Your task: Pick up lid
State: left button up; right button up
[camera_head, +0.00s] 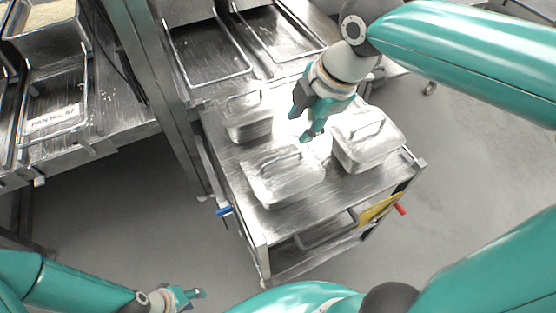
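Three metal pans stand on the steel cart, each with a bar handle on top that looks like a lid's. The front lid (285,176) is on the front pan, the right lid (364,130) on the right pan, and the back-left lid (246,104) on the smaller back-left pan. My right gripper (304,122) points down over the cart between these pans. Its fingers look apart, with nothing seen between them, and it appears clear of all handles. My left gripper (190,298) is low at the bottom left, away from the cart; its finger opening is unclear.
The steel cart (240,205) has little free top between the pans. Behind it are a steel counter with shallow trays (205,60) and an upright post (150,75). At left is a shelf with a labelled pan (55,118). Grey floor is clear at left and right.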

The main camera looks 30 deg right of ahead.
send_over(283, 157)
jog(key=s, duration=0.1)
notch_tip(283, 157, down, 10)
jog(key=shift+s+d+r+b, duration=0.1)
jog(key=shift+d+r+b, duration=0.1)
jog(key=shift+b, duration=0.15)
jog(key=shift+x, duration=2.65)
jog(key=shift+s+d, duration=0.1)
jog(key=shift+s, duration=0.1)
grip_shut()
